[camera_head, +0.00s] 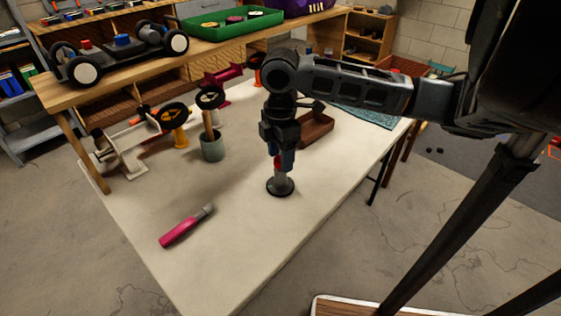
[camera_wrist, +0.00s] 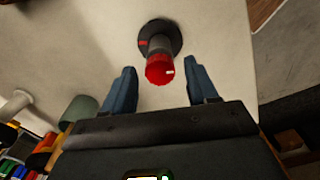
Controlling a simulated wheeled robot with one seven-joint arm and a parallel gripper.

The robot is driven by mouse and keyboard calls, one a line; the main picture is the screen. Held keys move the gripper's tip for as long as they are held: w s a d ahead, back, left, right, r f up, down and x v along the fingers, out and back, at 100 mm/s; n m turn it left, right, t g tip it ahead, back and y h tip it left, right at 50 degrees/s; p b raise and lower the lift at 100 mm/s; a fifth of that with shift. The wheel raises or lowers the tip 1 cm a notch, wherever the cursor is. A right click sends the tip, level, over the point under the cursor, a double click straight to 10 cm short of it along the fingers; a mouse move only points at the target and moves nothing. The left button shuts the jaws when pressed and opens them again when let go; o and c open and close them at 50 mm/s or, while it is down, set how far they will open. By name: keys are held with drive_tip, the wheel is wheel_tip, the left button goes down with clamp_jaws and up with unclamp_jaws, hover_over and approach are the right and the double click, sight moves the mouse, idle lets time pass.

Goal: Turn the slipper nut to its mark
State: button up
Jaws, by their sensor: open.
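The slipper nut is a red round cap (camera_wrist: 160,69) with a small white line on its right side. It sits on top of a grey post (camera_wrist: 160,44) that rises from a round black base (camera_wrist: 174,29). A small red mark (camera_wrist: 143,43) shows left of the post. In the head view the base (camera_head: 280,187) stands on the pale table, and the nut (camera_head: 277,163) is partly hidden by my gripper. My gripper (camera_wrist: 159,67) is open and points down above the post. Its blue fingers lie left and right of the nut in the wrist view; I see no contact.
A pink-handled tool (camera_head: 186,226) lies at the table's front left. A grey-green cup (camera_head: 212,147) holding a wheel-topped tool, a white stand (camera_head: 124,153) and a brown tray (camera_head: 316,130) stand further back. An RC car (camera_head: 120,52) sits on the rear bench.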

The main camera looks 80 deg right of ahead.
drive_tip(key=n+b, duration=0.2)
drive_tip(key=n, duration=0.3)
drive_tip(key=shift+f+n, duration=0.1)
drive_tip(key=shift+n, duration=0.3)
drive_tip(key=n+b, duration=0.2)
drive_tip(key=n, duration=0.4)
drive_tip(key=c, duration=1)
drive_tip(key=shift+r+m+p, duration=0.2)
drive_tip(key=shift+m+p, duration=0.45)
drive_tip(key=shift+m, duration=0.35)
drive_tip(key=shift+f+m, duration=0.15)
drive_tip(key=shift+m, duration=0.55)
